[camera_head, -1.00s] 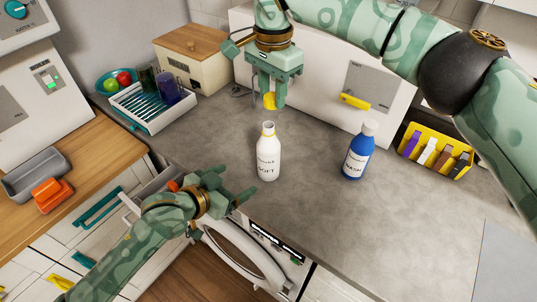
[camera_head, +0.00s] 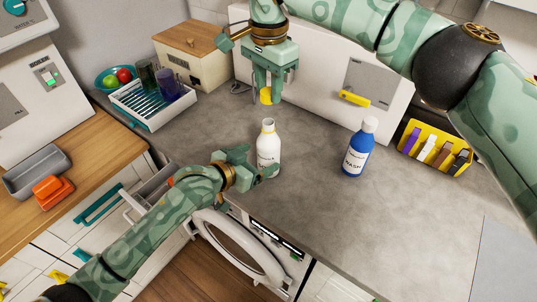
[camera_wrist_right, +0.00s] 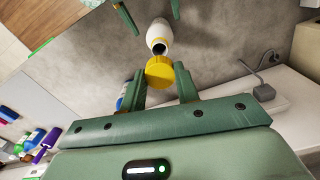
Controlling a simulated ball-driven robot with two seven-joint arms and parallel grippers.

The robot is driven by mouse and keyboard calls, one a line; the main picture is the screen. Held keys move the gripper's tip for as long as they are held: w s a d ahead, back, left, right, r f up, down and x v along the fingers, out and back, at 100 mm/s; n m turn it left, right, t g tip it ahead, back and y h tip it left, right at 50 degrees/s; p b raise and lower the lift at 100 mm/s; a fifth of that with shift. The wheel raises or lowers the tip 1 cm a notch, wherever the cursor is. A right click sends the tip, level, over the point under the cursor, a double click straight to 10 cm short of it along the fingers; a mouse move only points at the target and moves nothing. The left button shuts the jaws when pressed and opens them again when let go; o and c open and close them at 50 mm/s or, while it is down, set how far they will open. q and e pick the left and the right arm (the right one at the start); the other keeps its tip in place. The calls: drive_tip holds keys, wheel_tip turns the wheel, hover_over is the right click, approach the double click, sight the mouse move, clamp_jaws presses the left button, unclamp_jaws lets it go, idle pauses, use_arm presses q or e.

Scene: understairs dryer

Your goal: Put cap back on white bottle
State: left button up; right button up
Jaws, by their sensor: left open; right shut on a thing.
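The white bottle (camera_head: 268,142) stands upright and uncapped on the grey worktop; its open mouth shows in the right wrist view (camera_wrist_right: 159,37). My right gripper (camera_head: 268,90) is shut on the yellow cap (camera_head: 266,97), holding it in the air above the bottle, apart from it. The cap also shows between the fingers in the right wrist view (camera_wrist_right: 159,73). My left gripper (camera_head: 260,164) is open low at the bottle, its fingers reaching to its sides and covering part of the label. Whether they touch it is unclear.
A blue capped bottle (camera_head: 358,148) stands to the right. A yellow tray (camera_head: 431,137) of small packets is farther right. A dish rack (camera_head: 135,115) with cups sits at the back left. The dryer door (camera_head: 238,246) hangs open below the worktop edge.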

use_arm(q)
drive_tip(key=shift+x, duration=2.65)
drive_tip(key=shift+a, duration=0.1)
drive_tip(key=c, duration=1.5)
use_arm(e)
hover_over(268, 122)
drive_tip(key=shift+f, duration=2.45)
drive_tip(key=shift+f, duration=0.9)
drive_tip(key=shift+f, duration=0.55)
